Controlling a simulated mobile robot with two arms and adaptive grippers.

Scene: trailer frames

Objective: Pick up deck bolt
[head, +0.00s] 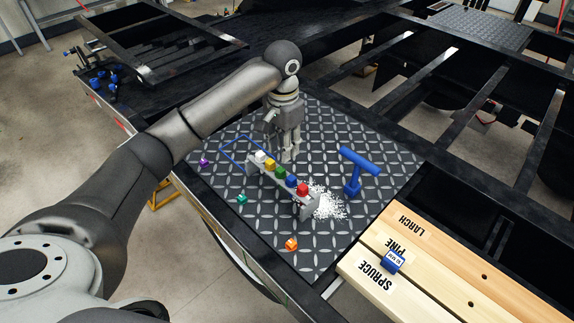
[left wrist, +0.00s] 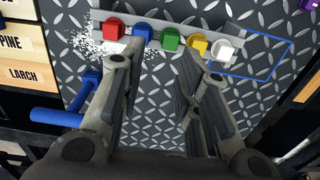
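No piece is clearly marked as the deck bolt. The grey rack (head: 262,181) on the diamond-plate deck holds a row of coloured pieces: white (head: 260,157), yellow (head: 270,165), green (head: 281,173), blue (head: 291,181) and red (head: 303,189). Loose purple (head: 204,162), teal (head: 241,199) and orange (head: 291,244) pieces lie on the deck. My left gripper (head: 287,150) points down behind the rack. In the left wrist view its fingers (left wrist: 160,72) are apart with bare plate between them, and the rack (left wrist: 185,40) lies beyond their tips. My right gripper is out of view.
A blue outlined rectangle (head: 232,146) lies at the rack's left end. Labelled planks (head: 440,262) carry a small blue block (head: 392,261). Open frame gaps lie beyond the plate.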

